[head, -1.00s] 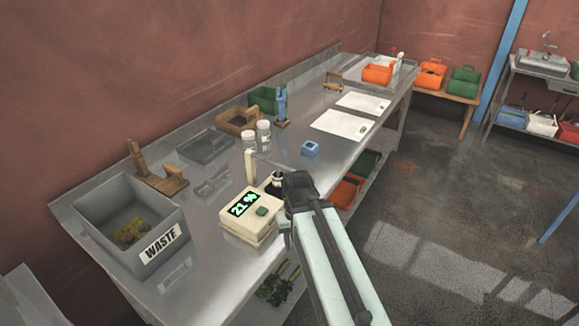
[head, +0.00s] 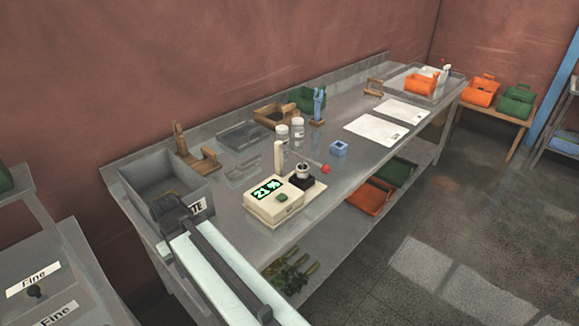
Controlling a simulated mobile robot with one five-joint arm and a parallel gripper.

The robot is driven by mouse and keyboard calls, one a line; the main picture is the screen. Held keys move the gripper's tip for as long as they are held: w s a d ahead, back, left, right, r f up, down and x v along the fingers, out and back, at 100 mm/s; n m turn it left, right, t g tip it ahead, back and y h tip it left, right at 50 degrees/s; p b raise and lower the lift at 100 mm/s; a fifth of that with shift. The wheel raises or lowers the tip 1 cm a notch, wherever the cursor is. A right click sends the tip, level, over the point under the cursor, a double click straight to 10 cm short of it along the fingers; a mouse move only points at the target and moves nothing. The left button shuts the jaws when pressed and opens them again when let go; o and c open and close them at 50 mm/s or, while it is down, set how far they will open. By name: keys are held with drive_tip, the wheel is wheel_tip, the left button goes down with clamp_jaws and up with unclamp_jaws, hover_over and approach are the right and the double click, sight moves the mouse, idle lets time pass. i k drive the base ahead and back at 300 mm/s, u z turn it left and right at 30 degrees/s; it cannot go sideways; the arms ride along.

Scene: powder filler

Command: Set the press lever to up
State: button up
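The powder filler (head: 273,209) is a cream machine on the bench with a lit green display, apparently reading 21 %, and a green button. Behind its dark cup holder a thin rod ends in a red knob (head: 326,169). It looks like a lever sloping down to the right, and nothing touches it. A blue upright device (head: 318,105) stands farther back; I cannot tell whether it has a lever. My arm crosses the lower left, its far end at the waste bin's front wall. My gripper's fingers do not show.
The grey waste bin (head: 147,180) stands left of the filler. A wooden stand (head: 197,160), two clear jars (head: 298,128) and a small blue block (head: 339,149) are on the bench. Drawers marked Fine (head: 35,279) are at far left. Open floor lies right of the bench.

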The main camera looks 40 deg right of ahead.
sight(324, 168)
drive_tip(key=u, duration=0.3)
drive_tip(key=k, duration=1.05)
drive_tip(key=z, duration=0.9)
drive_tip(key=i, duration=0.9)
drive_tip(key=u, duration=0.05)
